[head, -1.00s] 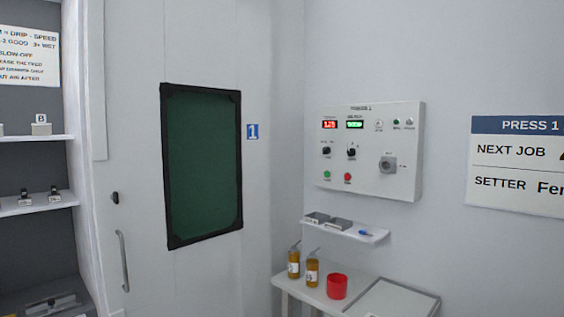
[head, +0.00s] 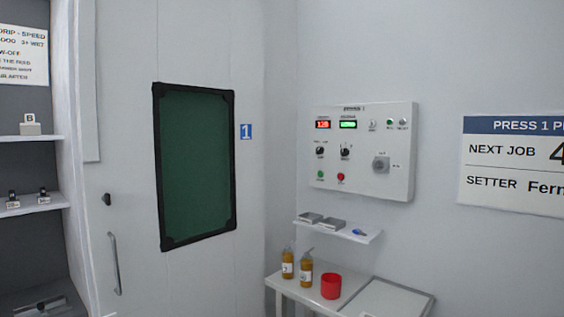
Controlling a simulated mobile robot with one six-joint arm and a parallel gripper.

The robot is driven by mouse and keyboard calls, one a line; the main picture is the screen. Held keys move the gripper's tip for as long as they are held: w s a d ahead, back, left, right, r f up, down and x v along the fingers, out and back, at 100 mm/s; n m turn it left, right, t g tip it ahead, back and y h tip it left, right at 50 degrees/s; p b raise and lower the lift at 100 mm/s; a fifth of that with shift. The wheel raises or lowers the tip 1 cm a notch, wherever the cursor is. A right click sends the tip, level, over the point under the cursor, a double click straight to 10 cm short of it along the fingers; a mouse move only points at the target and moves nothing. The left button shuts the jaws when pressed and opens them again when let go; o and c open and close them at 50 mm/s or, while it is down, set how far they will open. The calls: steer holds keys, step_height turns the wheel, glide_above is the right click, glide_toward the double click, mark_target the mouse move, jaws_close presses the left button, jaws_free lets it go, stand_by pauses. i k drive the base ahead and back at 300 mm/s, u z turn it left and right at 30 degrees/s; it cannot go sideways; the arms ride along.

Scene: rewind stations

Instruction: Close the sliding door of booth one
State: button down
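The sliding door (head: 200,275) of booth one is a pale grey panel at the left of the head view. It has a dark green window (head: 196,165) in a black frame. A blue sign with a white "1" (head: 246,131) is to the right of the window. A vertical bar handle (head: 115,264) is low on the door's left side, with a small black knob or latch (head: 107,199) above it. The panel's left edge is near the shelf unit, and I cannot tell whether a gap is there. My gripper is not in view.
A shelf unit (head: 60,140) with small items stands at the far left. A control panel (head: 360,150) and a small shelf (head: 362,238) are on the right wall. Below, a side table (head: 312,297) holds two amber bottles (head: 288,264) and a red cup (head: 331,286).

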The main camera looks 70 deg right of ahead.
mark_target(129, 54)
steer(key=z, duration=4.1)
steer(key=i, duration=0.1)
steer(key=u, duration=3)
steer(key=i, duration=0.7)
steer(key=z, duration=0.1)
steer(key=k, duration=0.55)
steer(key=u, duration=0.1)
